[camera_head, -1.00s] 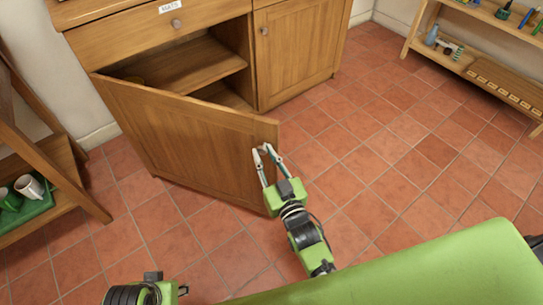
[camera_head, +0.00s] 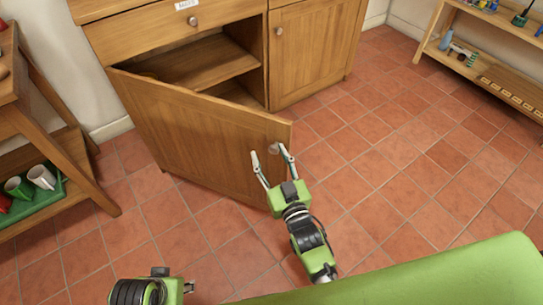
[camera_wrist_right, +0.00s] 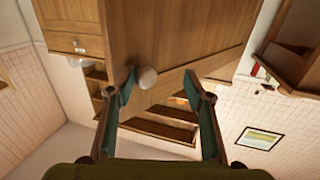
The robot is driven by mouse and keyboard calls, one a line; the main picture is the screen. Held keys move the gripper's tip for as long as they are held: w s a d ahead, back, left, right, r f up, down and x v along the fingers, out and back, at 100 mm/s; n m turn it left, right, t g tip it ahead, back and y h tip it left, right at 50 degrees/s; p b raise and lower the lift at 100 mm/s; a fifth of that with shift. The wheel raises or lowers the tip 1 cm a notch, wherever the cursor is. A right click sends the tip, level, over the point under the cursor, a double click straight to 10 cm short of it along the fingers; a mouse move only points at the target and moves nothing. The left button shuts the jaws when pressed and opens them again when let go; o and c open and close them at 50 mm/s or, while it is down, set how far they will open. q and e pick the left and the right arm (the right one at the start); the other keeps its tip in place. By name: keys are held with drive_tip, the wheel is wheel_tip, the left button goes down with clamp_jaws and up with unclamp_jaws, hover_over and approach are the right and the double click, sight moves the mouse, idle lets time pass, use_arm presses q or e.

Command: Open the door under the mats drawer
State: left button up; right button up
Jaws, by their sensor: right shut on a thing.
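The mats drawer (camera_head: 135,30) is closed, with a round knob and a small label partly cut off at the top edge. The wooden door (camera_head: 195,140) under it stands well ajar, swung out from the dark compartment (camera_head: 200,62). Its round knob (camera_head: 272,148) is near the free upper corner. My right gripper (camera_head: 268,157) is at this knob, its fingers on either side. In the right wrist view the pale knob (camera_wrist_right: 147,78) sits close against the left finger, and the fingers look spread.
A second closed door (camera_head: 313,50) with a knob is beside the open compartment. A wooden rack (camera_head: 70,150) with mugs on a green tray (camera_head: 35,205) stands at left. A low shelf (camera_head: 480,65) stands at right. The tiled floor (camera_head: 400,170) between is clear.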

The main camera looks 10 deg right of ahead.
drive_tip(key=shift+a+r, duration=0.15)
drive_tip(key=shift+a, duration=0.15)
drive_tip(key=s+d, duration=0.2)
drive_tip(key=s, duration=1)
drive_tip(key=shift+d, duration=0.2)
drive_tip(key=shift+w, duration=0.1)
